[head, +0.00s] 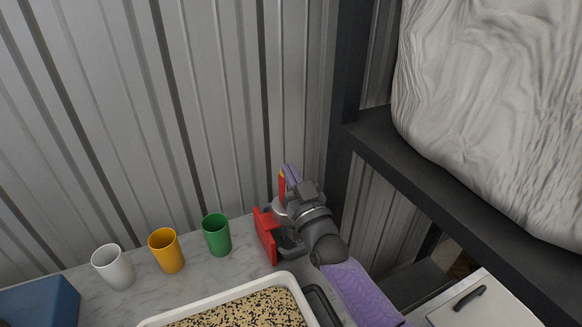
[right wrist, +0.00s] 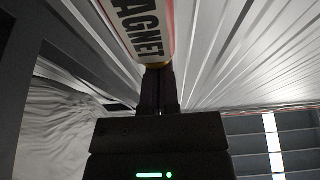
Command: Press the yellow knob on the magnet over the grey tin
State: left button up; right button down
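The magnet (head: 282,188) is a slim red upright piece with its yellow knob (head: 282,173) on top, near the wall in the head view. My right gripper (head: 291,174) is right beside the knob, its purple fingers close together with nothing seen between them. In the right wrist view the magnet's white, red-edged side with lettering (right wrist: 142,28) fills the top, and a sliver of the yellow knob (right wrist: 155,66) shows at the fingertips (right wrist: 157,72). I cannot tell whether they touch. A grey rounded thing under the magnet, perhaps the tin, is mostly hidden by my wrist. My left gripper is out of view.
A red upright panel (head: 265,236) stands left of my right wrist. Green (head: 217,236), yellow (head: 166,251) and white (head: 114,267) cups stand in a row further left. A white tray of speckled grains (head: 160,322) is in front. A dark shelf frame (head: 430,175) rises at right.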

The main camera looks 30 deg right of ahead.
jog(key=shift+a+f+g, duration=0.1)
jog(key=shift+f+g, duration=0.2)
jog(key=shift+f, duration=0.4)
notch_tip(320, 180, up, 6)
jog(key=p, duration=0.5)
jog(key=v, duration=1)
jog(key=shift+f+b, duration=0.3)
jog(key=shift+f, duration=0.15)
